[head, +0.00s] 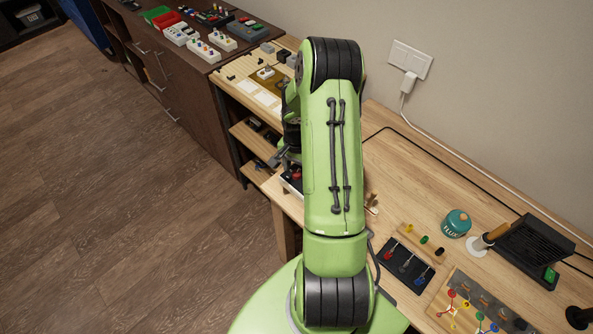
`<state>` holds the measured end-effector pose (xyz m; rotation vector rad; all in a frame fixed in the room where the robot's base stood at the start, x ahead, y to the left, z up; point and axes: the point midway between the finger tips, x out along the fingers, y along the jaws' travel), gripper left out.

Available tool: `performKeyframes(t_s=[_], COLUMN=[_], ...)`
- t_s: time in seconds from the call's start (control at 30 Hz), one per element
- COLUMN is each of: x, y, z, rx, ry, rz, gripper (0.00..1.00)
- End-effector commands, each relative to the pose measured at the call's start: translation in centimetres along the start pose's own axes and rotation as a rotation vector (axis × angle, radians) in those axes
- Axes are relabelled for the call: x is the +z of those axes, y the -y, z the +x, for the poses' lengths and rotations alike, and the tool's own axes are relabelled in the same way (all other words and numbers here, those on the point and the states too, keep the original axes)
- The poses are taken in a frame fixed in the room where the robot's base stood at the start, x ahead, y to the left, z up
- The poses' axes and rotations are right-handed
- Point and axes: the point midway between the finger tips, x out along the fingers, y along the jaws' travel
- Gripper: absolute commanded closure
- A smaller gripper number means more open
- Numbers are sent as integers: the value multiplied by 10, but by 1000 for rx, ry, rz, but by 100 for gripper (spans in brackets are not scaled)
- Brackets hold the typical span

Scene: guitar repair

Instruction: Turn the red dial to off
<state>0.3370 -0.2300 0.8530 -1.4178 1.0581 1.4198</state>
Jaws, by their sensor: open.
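My green arm reaches across the middle of the head view. Its dark gripper (280,159) shows only partly at the arm's left side, above the bench's left edge, and it is open. Just below it a small white box with a dark top (291,185) sits at the bench edge, with a small red part (297,174) on it that may be the red dial. My arm covers the rest of this box. I cannot tell the dial's setting or whether the gripper touches it.
A dark cabinet (150,70) with boxes stands upper left. The floor is clear.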

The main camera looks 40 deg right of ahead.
Motion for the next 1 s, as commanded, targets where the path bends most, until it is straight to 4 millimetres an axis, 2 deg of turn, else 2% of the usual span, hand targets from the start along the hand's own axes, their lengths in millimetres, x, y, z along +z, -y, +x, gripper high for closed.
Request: performKeyframes(t_s=[0.1, 0.37, 0.73, 1.0], x=[0, 0, 0, 0], y=[0, 0, 0, 0], z=[12, 13, 13, 13], rx=[0, -1, -1, -1], ry=[1, -2, -1, -2], rz=[0, -1, -1, -27], gripper=[43, 43, 98, 99])
